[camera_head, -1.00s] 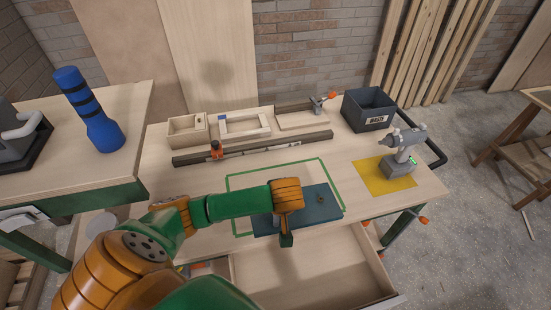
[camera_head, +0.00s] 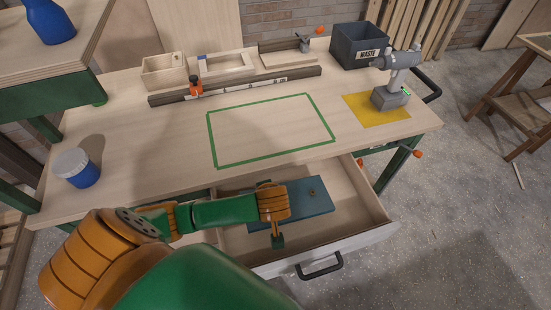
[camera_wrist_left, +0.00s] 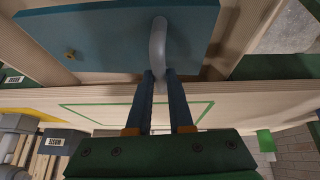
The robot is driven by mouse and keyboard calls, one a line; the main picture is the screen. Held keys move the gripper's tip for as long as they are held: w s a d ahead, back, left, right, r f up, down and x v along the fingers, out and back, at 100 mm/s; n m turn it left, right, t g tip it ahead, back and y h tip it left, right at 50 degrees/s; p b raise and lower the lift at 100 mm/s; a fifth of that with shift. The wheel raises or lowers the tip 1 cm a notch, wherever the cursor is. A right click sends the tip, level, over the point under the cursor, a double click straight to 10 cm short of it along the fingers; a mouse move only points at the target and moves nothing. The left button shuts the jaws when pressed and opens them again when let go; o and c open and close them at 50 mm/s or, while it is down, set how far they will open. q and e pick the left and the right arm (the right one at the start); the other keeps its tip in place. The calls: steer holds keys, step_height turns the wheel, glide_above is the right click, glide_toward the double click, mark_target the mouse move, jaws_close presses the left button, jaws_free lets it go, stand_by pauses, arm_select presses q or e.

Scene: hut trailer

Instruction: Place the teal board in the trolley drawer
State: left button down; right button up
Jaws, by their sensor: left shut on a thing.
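The teal board (camera_head: 309,197) is over the open trolley drawer (camera_head: 345,215), within its outline in the head view. I cannot tell whether it touches the drawer floor. My arm covers its left part. In the left wrist view the board (camera_wrist_left: 130,35) shows its grey handle (camera_wrist_left: 157,45) and a small brass knob. My left gripper (camera_wrist_left: 160,82) is shut on that handle. In the head view the left gripper (camera_head: 276,222) is at the board's near left, its fingertips mostly hidden. My right gripper is not in view.
The trolley top has an empty green taped outline (camera_head: 270,130). A grey drill (camera_head: 392,90) stands on a yellow mat (camera_head: 372,112). A waste bin (camera_head: 360,45), wooden trays (camera_head: 225,65) and a long level (camera_head: 235,85) line the back. A blue-and-white jar (camera_head: 76,168) stands left.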

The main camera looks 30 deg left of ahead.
arm_select(q)
steer(key=w+f, duration=0.1)
steer(key=f, duration=0.1)
steer(key=w+a+f+b, duration=0.1)
steer(key=w, duration=0.1)
steer(key=w+a+f, duration=0.1)
steer(key=w+f, duration=0.1)
steer(key=shift+w+a+f, duration=0.1)
steer(key=shift+a+f, duration=0.1)
steer(key=shift+f, duration=0.1)
steer(key=f, duration=0.2)
steer(key=f+b, duration=0.1)
steer(key=shift+w+a+f, duration=0.15)
steer(key=shift+w+f, duration=0.1)
steer(key=shift+f, duration=0.1)
steer(key=c, duration=0.8)
jaws_free()
